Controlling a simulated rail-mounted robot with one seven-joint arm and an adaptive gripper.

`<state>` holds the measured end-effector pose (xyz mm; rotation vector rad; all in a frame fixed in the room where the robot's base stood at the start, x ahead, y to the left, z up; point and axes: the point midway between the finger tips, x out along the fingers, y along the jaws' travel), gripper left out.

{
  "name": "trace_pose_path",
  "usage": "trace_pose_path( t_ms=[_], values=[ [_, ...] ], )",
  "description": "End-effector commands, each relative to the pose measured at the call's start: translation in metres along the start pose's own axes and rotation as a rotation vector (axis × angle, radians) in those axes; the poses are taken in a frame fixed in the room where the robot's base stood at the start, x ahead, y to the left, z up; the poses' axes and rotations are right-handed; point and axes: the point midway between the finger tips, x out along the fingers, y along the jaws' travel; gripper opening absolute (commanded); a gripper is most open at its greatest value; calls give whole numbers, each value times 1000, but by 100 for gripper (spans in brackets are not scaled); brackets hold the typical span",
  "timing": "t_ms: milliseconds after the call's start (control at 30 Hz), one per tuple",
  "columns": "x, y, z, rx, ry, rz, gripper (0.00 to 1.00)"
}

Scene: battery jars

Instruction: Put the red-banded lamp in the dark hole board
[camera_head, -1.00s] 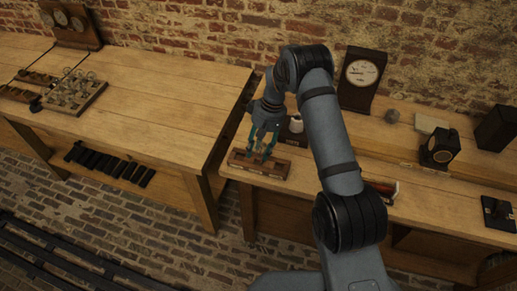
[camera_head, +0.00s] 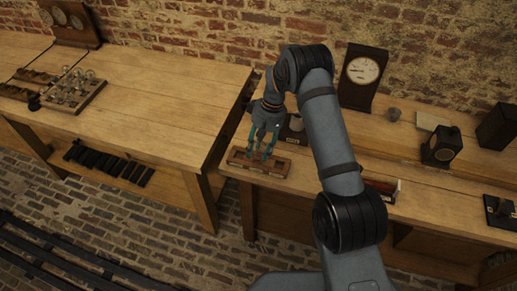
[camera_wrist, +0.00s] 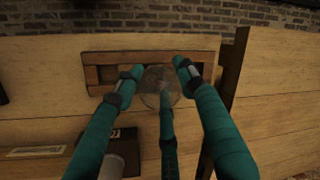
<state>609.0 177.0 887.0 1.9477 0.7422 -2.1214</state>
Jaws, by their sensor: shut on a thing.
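My gripper (camera_head: 264,148) has teal fingers and is over the dark brown slotted board (camera_head: 240,161) at the left end of the right bench. In the wrist view my gripper (camera_wrist: 160,85) is shut on a clear glass lamp (camera_wrist: 153,81), which sits between the fingertips. One finger covers part of the glass, and I cannot make out a red band. The board (camera_wrist: 105,57) lies behind the lamp, with dark recesses in it. I cannot tell whether the lamp touches the board.
A rack of several glass lamps (camera_head: 75,91) stands on the left bench. A dark box with a pale cylinder (camera_head: 297,123) is just right of the gripper. A tall dial clock (camera_head: 362,71) stands farther back. A gap separates the two benches.

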Motion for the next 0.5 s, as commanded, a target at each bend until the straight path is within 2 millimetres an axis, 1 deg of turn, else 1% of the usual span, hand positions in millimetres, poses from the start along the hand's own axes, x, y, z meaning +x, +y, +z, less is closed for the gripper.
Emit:
trace_pose_path(
  t_ms=[67,100,400,500],
  values=[
    [0,0,0,0,0,0,20],
    [0,0,0,0,0,0,40],
    [0,0,0,0,0,0,58],
    [0,0,0,0,0,0,62]
  ],
)
